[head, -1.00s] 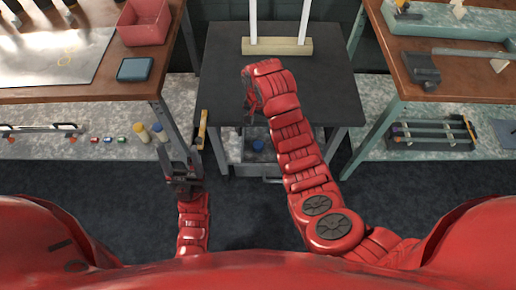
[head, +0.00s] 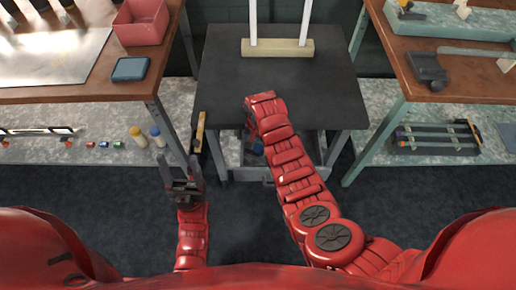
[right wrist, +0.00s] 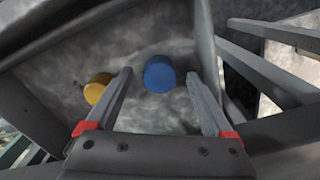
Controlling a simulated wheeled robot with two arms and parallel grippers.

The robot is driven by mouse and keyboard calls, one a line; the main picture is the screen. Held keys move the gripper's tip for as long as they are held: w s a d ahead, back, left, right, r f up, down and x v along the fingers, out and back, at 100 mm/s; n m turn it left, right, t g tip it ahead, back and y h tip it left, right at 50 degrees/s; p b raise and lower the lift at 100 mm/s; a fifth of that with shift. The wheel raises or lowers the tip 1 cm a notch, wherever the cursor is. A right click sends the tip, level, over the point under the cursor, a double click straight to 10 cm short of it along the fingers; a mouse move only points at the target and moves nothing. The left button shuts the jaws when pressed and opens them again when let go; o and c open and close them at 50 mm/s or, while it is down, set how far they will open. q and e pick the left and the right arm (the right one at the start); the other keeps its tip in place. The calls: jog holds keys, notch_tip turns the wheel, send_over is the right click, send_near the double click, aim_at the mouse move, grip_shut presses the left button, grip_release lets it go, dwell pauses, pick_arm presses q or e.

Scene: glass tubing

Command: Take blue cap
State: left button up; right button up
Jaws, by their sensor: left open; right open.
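The blue cap (right wrist: 159,74) lies on a grey mottled surface inside an open drawer-like compartment under the dark table. It shows in the right wrist view between and beyond the fingertips of my open right gripper (right wrist: 157,85), not touched as far as I can tell. My left gripper (head: 178,164) is open and empty, left of the compartment, pointing at the shelf area.
The dark table (head: 225,80) stands above the compartment, with a pale wooden block (head: 277,48) holding two white tubes. Compartment walls (right wrist: 206,40) rise close around my right gripper. Side benches stand left and right; a red bin (head: 140,22) is on the left one.

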jog(key=shift+f, duration=0.5)
jog(key=shift+c, duration=0.2)
grip_shut()
